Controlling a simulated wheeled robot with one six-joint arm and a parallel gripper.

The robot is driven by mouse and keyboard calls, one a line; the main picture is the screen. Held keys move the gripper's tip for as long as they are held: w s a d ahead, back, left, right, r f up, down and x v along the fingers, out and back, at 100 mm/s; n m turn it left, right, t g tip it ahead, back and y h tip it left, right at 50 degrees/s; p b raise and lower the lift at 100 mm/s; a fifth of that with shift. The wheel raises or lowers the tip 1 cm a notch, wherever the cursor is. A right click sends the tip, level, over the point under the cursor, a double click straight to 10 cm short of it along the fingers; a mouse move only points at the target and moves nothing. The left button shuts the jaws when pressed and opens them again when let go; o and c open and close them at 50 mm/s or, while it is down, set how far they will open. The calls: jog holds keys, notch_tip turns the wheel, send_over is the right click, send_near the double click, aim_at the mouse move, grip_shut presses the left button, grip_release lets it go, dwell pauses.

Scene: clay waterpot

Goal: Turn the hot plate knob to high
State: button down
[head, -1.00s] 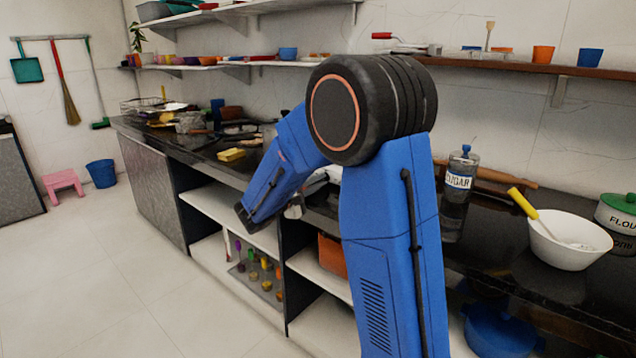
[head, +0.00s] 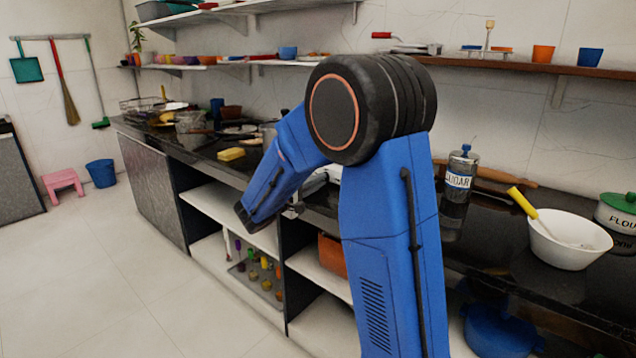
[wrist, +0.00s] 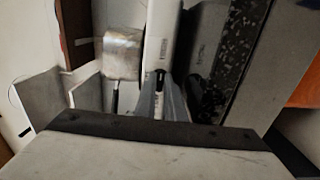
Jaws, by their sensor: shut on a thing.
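The white hot plate (wrist: 163,38) stands at the counter edge in the wrist view. In the head view only a pale part of it (head: 333,171) shows behind my arm. My gripper (wrist: 162,80) is at its front face, shut on a small dark piece with a light mark, which looks like the hot plate knob (wrist: 160,76). The fingers cover most of it, so its setting cannot be read. In the head view my gripper (head: 293,211) is mostly hidden behind my blue forearm, at the counter's front edge.
The black counter holds a yellow sponge (head: 231,154) and pans at the left. A sugar jar (head: 459,176), a white bowl (head: 568,240) and a flour pot (head: 618,210) stand at the right. An orange box (head: 332,255) sits on the shelf below. The floor at the left is open.

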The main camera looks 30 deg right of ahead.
jog(key=c, duration=1.8)
grip_release()
jog(key=shift+s, duration=0.1)
jog(key=shift+c, duration=0.2)
